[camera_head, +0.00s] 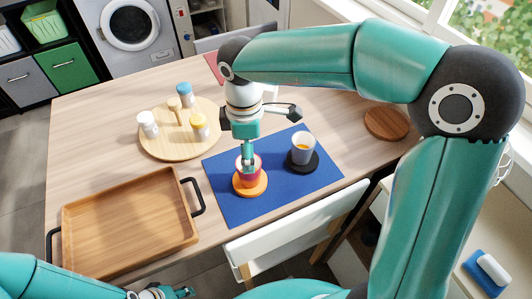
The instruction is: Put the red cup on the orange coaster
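The red cup (257,174) is upright at the orange coaster (250,191), on the left part of the blue mat. Its base is over the coaster; I cannot tell whether it touches or hangs just above it. My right gripper (247,162) points down at the cup, with its fingers at the rim. It looks shut on the cup wall, though the fingers partly hide the cup. My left gripper (178,293) is low at the bottom edge, apart from the cup and coaster; its finger opening is too small to make out.
A wooden tray (190,240) with black handles lies left of the blue mat (230,215). A round board (160,151) holds several jars behind. A white chair (290,232) is in front.

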